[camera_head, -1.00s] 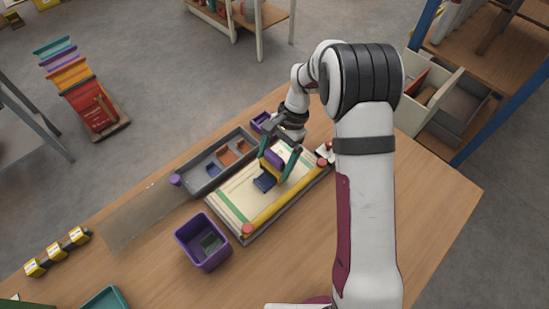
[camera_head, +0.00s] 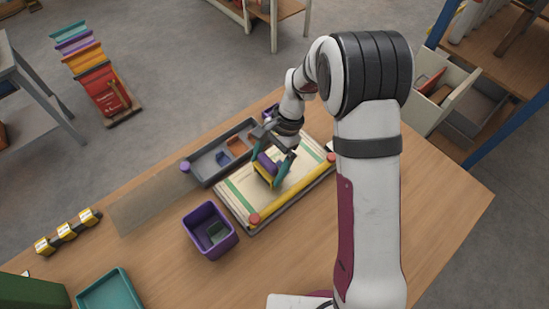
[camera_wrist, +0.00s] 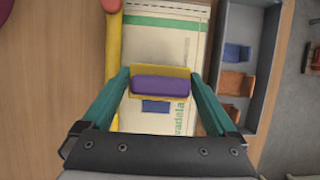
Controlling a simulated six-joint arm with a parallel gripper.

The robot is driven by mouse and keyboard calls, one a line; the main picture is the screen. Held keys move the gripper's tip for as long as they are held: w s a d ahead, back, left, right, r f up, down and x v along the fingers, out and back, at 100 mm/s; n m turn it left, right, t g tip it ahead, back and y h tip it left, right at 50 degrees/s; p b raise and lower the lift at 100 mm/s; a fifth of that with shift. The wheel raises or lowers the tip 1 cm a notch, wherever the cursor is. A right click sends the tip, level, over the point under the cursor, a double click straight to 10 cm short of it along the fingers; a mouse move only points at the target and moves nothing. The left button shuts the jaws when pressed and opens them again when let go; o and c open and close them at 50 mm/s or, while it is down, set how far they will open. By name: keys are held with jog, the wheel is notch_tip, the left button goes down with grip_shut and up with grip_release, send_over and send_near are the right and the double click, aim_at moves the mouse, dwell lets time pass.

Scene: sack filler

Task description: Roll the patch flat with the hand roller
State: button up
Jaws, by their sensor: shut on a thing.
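My gripper (camera_head: 270,170) is shut on the hand roller, whose purple handle (camera_wrist: 160,85) and yellow frame (camera_wrist: 160,70) show between the teal fingers in the wrist view. The roller (camera_head: 266,166) is over the cream sack (camera_head: 234,201), which has green stripes and lies on a board. The blue patch (camera_wrist: 155,106) lies on the sack beside the roller, on its lower side in the wrist view and partly overlapped by its frame. In the head view the roller and fingers hide the patch. I cannot tell whether the roller touches the sack.
A purple bin (camera_head: 210,230) stands near left.

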jog(key=shift+s+a, duration=0.25)
jog(key=shift+s, duration=0.05)
jog(key=shift+w+d, duration=2.1)
jog(key=shift+w, duration=0.05)
jog(key=shift+r, duration=0.1)
notch_tip(320, 180, up, 7)
